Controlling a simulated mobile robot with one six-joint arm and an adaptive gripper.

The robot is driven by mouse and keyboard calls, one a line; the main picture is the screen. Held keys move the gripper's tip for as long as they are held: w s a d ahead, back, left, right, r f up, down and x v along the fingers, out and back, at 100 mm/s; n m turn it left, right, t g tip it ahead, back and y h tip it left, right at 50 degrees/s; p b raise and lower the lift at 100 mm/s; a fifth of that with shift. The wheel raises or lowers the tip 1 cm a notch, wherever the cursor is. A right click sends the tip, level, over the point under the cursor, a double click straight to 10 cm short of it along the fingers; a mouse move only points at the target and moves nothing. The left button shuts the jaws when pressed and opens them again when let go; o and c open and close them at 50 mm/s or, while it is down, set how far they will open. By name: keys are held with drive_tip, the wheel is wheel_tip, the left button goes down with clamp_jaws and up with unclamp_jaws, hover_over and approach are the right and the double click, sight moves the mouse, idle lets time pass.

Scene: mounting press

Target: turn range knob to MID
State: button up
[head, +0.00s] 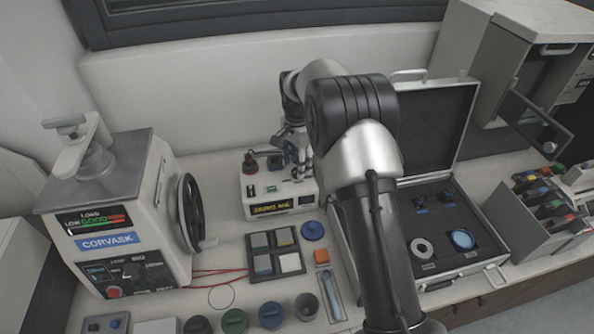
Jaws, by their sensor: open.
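No knob in view has a readable "range" or "MID" label. The CORVASK press (121,215) at the left has a dark lower panel (122,275) with small controls whose lettering is too small to read. My gripper (304,173) is over the right part of the instrument box, pointing down. It is open and small in the picture; whether it touches anything is unclear.
The press has a black handwheel (190,212) on its right side. A tray of square samples (275,253) and several round cups lie in front of the box. An open metal case (462,263) stands right of my arm. A red cable lies between press and tray.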

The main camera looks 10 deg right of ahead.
drive_tip(key=shift+f, duration=1.2)
drive_tip(key=shift+c, duration=0.5)
drive_tip(key=c, duration=1)
drive_tip(key=shift+r+n, duration=0.1)
drive_tip(key=shift+n, duration=0.3)
drive_tip(key=n+p, duration=0.3)
drive_tip(key=n, duration=0.1)
drive_tip(key=shift+n, duration=0.4)
drive_tip(key=n+p, duration=0.1)
drive_tip(key=n, duration=0.5)
